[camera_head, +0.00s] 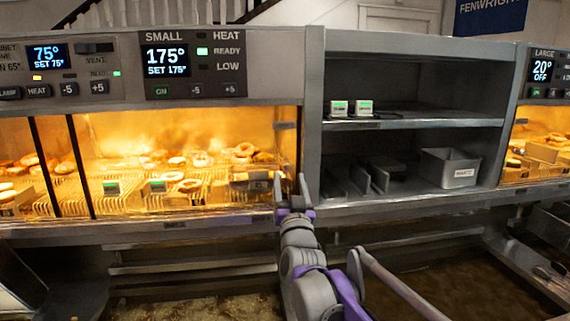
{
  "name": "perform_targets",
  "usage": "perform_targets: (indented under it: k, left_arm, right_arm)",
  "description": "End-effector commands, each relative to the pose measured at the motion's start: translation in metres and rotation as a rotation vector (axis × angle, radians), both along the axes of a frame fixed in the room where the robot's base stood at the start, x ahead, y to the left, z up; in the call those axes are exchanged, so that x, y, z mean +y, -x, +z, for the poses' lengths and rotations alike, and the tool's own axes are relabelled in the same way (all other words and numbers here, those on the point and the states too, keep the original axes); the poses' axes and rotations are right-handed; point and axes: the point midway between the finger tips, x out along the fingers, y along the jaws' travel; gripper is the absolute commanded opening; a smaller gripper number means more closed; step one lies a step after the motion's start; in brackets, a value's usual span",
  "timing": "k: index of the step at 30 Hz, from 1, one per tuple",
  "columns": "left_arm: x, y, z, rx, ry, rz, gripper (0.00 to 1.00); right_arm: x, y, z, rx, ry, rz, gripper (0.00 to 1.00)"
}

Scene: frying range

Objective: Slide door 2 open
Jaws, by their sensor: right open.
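The lit cabinet at left has a glass front (190,150) with dark vertical frame bars (80,165) near its left part. I cannot read a number on any pane, so I cannot tell which one is door 2. Fried rings and other pieces show behind the glass. My right gripper (291,184) is open, its two fingers pointing up, at the lower right corner of this lit front, by the grey post. I see nothing between the fingers. I cannot tell whether it touches the front. My left gripper is not in view.
Open grey shelves (415,124) stand right of the post, holding small green-screened units (339,108) and a metal bin (449,168). Another lit cabinet (540,150) is at far right. A control panel (194,66) reading 175° sits above the left cabinet. A ledge (150,228) runs below.

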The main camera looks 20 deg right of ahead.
Motion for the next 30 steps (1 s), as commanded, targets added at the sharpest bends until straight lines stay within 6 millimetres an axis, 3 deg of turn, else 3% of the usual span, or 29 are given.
perform_targets:
  k: [3,9,21,30]
  left_arm:
    - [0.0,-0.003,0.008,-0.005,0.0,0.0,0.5]
    - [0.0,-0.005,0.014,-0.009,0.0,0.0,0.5]
    - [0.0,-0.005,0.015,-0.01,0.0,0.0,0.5]
    - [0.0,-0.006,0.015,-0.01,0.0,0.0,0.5]
  right_arm:
    - [-0.007,-0.021,0.012,-0.001,0.0,0.0,0.63]
    - [-0.014,-0.044,0.021,-0.001,0.0,0.0,0.63]
    - [-0.016,-0.051,0.022,0.001,0.0,0.001,0.63]
    - [-0.016,-0.051,0.022,0.001,-0.001,0.001,0.11]
